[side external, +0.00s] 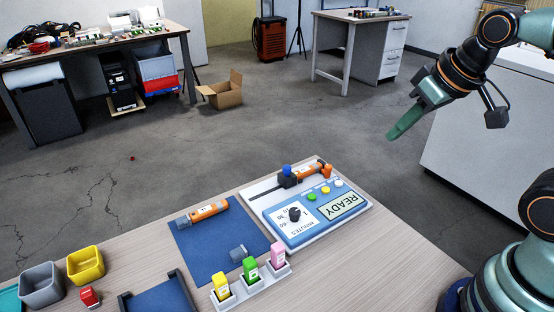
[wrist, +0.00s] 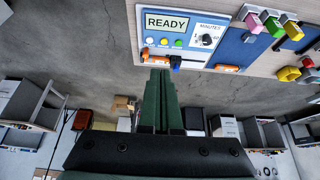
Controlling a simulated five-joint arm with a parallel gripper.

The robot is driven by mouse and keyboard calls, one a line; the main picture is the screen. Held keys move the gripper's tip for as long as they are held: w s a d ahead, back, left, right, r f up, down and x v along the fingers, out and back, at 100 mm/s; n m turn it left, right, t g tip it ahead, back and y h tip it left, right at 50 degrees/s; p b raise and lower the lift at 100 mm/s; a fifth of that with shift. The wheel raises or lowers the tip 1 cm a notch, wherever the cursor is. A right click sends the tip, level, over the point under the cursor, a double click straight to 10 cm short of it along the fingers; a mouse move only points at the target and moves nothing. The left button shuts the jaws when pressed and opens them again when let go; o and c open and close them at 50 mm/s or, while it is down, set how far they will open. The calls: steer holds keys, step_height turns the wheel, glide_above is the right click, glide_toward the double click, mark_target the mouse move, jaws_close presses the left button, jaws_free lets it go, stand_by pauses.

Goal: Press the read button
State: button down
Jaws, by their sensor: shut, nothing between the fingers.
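A blue and white device (side external: 283,228) lies on the bench, with a READY display (side external: 345,206), a minutes dial (side external: 294,214) and a row of green (side external: 311,197), yellow (side external: 325,190) and white (side external: 338,183) buttons. In the wrist view the READY display (wrist: 167,22) shows upright, beyond the fingertips. My gripper (side external: 392,135) is shut and empty, raised in the air, apart from the device and to its right in the side view.
A second orange sensor (side external: 208,210) lies on a blue mat (side external: 205,250). A rack holds yellow (side external: 221,287), green (side external: 250,269) and pink (side external: 278,255) pieces. Grey (side external: 41,286) and yellow (side external: 86,265) bins stand at left. The air between gripper and device is clear.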

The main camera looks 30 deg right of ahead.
stand_by(0.4)
steer(key=n+g, duration=0.6)
steer(key=n, duration=1.2)
glide_above(337, 184)
step_height(337, 184, down, 7)
steer(key=shift+f, duration=0.15)
steer(key=shift+a+f, duration=0.1)
step_height(337, 184, down, 14)
steer(key=shift+r, duration=0.1)
